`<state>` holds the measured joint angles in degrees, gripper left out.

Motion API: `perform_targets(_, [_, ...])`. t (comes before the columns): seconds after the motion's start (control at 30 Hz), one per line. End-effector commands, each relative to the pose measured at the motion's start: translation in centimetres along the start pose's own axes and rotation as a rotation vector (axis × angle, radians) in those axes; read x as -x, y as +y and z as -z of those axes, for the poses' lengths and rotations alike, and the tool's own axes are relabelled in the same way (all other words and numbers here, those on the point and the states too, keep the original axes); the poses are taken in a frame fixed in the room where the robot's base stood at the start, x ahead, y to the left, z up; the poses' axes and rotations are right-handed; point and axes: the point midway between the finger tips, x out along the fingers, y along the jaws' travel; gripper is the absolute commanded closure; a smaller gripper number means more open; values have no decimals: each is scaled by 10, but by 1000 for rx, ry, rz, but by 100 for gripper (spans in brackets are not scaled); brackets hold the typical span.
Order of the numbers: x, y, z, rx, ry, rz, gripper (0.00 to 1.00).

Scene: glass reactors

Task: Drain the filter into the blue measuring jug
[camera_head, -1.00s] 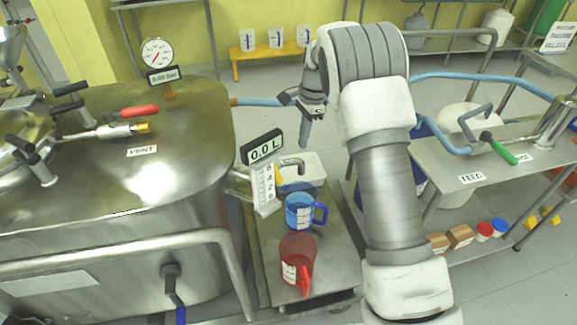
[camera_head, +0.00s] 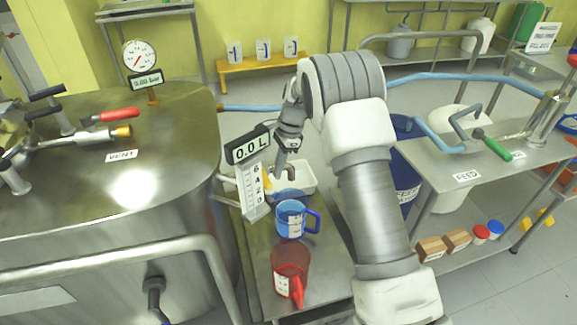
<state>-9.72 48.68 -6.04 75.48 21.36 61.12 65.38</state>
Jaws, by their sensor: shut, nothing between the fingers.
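The blue measuring jug (camera_head: 291,219) stands upright on a low steel bench, its handle to the right. The filter is the large steel vessel (camera_head: 100,200) on the left, with a gauge reading 0.00 bar. A level scale (camera_head: 252,193) with a 0.0 L display (camera_head: 249,149) stands between the vessel and the jug. My gripper (camera_head: 287,165) is shut and empty, pointing down above the white tray behind the jug. A pipe end (camera_head: 293,177) shows just below it. The drain outlet and its valve cannot be made out clearly.
A red jug (camera_head: 289,268) stands in front of the blue one. The white tray (camera_head: 308,180) lies behind it. A table with a green-handled FEED valve (camera_head: 496,149) is on the right. A steel rail (camera_head: 120,252) runs along the vessel.

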Motion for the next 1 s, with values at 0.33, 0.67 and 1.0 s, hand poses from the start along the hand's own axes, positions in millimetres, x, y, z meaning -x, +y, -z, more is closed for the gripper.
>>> perform_targets(0.33, [-1,0,-11,-2,0,-1,100])
perform_targets(0.67, [2,2,-21,-38,0,7,100])
perform_targets(1.0, [-4,3,-34,-155,-1,38,100])
